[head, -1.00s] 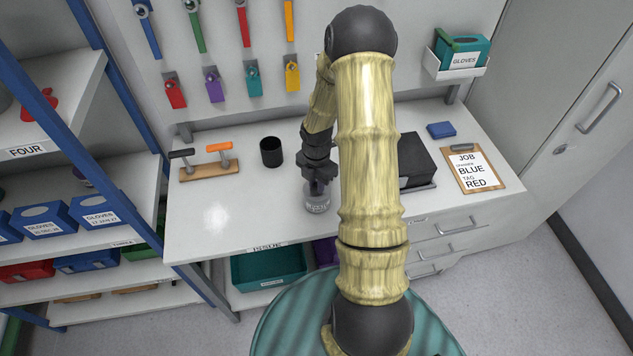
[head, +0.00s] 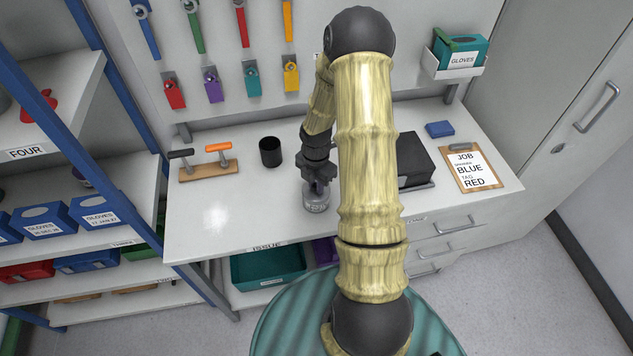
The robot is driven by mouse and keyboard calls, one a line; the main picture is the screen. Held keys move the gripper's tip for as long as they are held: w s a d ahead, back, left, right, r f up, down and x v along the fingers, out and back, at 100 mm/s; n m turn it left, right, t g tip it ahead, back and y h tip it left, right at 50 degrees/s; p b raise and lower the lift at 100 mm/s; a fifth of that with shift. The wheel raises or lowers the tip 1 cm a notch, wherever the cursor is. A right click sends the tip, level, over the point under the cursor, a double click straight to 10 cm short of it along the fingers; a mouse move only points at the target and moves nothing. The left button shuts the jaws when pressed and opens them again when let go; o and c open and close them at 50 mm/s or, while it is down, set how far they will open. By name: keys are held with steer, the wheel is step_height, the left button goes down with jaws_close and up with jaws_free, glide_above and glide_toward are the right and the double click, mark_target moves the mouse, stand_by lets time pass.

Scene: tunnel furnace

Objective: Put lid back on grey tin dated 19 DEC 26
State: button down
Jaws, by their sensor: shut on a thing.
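A small grey tin (head: 316,204) with dark lettering stands upright near the front edge of the bench. The lettering is too small to read as a date. My gripper (head: 318,184) points down right over the top of the tin. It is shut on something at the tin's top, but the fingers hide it. I cannot tell the lid apart from the tin, nor whether the lid is seated.
On the bench (head: 215,215) are a black cup (head: 270,152), a wooden rack with two handled tools (head: 208,171), a black box (head: 413,160), a blue block (head: 440,129) and a clipboard (head: 472,168). The bench left of the tin is clear.

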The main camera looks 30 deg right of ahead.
stand_by(0.3)
steer(key=c, duration=0.7)
jaws_free()
steer(key=shift+c, duration=0.2)
steer(key=shift+r+p, duration=3.3)
steer(key=shift+r, duration=0.25)
jaws_close()
steer(key=shift+f+b, duration=1.8)
steer(key=shift+f, duration=0.9)
